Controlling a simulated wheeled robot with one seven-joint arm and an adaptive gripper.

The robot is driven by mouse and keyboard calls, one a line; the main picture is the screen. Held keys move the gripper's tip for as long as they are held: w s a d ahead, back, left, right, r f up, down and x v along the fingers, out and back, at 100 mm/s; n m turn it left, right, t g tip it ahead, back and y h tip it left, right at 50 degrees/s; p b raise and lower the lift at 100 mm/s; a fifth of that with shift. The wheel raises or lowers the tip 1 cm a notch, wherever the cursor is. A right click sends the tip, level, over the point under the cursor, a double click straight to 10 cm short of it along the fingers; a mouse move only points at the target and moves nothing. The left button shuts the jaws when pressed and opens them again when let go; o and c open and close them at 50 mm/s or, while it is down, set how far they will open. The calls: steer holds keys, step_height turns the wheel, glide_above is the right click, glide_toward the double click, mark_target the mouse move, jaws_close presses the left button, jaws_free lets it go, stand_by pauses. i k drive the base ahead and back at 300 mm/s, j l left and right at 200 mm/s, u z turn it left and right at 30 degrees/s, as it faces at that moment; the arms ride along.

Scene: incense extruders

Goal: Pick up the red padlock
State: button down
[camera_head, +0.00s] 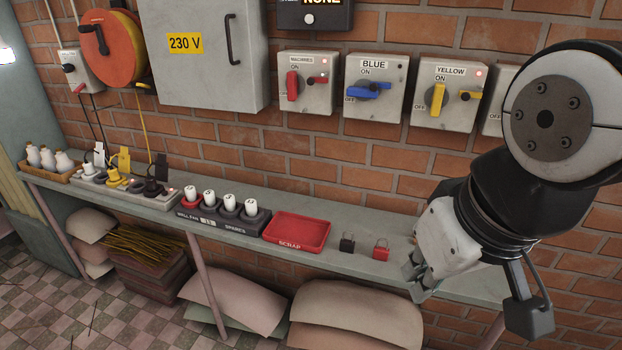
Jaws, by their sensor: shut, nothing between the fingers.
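The red padlock (381,253) stands on the grey shelf, toward the right of the picture, with its shackle up. A black padlock (347,243) stands just left of it. My gripper (413,284) is shut and empty. It appears to the right of the red padlock and a little nearer to me, pointing down to the left, with a small gap showing between them. Whether the fingertips are above the shelf or in front of its edge, I cannot tell. The red padlock is not covered by the arm.
A red scrap tray (297,246) lies left of the padlocks on the shelf (392,222). A fuse holder block (222,218) and a power strip (124,189) stand farther left. Switch boxes, including the blue-labelled one (376,87), hang on the brick wall above. Sacks (356,312) lie below.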

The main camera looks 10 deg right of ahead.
mark_target(380, 253)
steer(key=z, duration=0.35)
steer(key=i+l+u, duration=0.1)
steer(key=l+u, duration=0.2)
steer(key=l, duration=0.35)
steer(key=i+j+z, duration=0.3)
steer(key=j, duration=1.4)
steer(key=k+j+z, duration=0.1)
steer(key=j+z, duration=0.15)
steer(key=j, duration=1.45)
